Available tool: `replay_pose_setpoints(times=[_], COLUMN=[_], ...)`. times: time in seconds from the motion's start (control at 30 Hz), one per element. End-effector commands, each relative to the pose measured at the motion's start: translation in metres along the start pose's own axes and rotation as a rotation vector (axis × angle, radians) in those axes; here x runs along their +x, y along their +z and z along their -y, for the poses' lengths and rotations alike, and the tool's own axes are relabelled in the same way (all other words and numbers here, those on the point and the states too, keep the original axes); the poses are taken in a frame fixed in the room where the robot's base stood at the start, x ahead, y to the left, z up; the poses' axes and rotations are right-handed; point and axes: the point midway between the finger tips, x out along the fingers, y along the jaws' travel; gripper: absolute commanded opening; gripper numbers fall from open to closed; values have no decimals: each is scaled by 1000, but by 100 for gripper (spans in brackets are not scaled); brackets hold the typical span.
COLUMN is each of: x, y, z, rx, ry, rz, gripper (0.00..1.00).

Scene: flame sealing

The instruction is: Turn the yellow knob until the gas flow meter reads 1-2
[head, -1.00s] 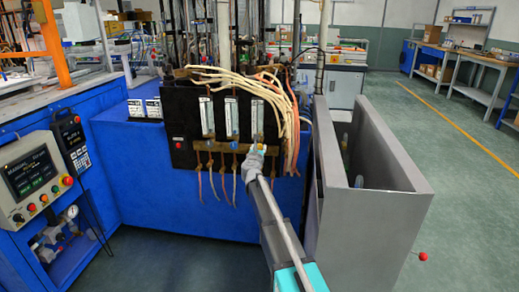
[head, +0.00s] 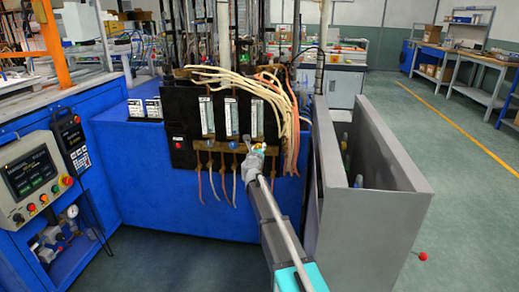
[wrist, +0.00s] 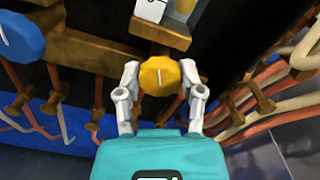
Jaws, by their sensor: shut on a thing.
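The yellow knob (wrist: 161,76) sits between the two fingers of my gripper (wrist: 160,85) in the wrist view, with a finger at each side. A pale line on its face stands nearly upright. In the head view my gripper (head: 257,152) is shut on the yellow knob (head: 261,148), at the foot of the right-hand gas flow meter (head: 257,118). The meter is a clear upright tube with a scale. Its reading is too small to tell. Only the meter's lower end (wrist: 152,9) shows in the wrist view.
A blue knob (wrist: 20,37) is to the left of the yellow one. Two more flow meters (head: 231,117) stand to the left on the black panel. Cream and orange hoses (head: 292,130) hang close on the right. A grey open-topped box (head: 345,215) stands right of my arm.

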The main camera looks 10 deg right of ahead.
Motion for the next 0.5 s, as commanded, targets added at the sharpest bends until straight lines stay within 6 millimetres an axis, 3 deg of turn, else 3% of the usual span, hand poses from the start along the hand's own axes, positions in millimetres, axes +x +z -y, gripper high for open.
replay_pose_setpoints(times=[0.03, 0.07, 0.23, 0.5], x=[1, 1, 1, 0], y=[0, 0, 0, 0], z=[1, 1, 0, 0], rx=[0, 0, 1, 2], ry=[-2, -2, -1, 0], rz=[-1, -1, 0, 0], gripper=[3, 52, 84, 86])
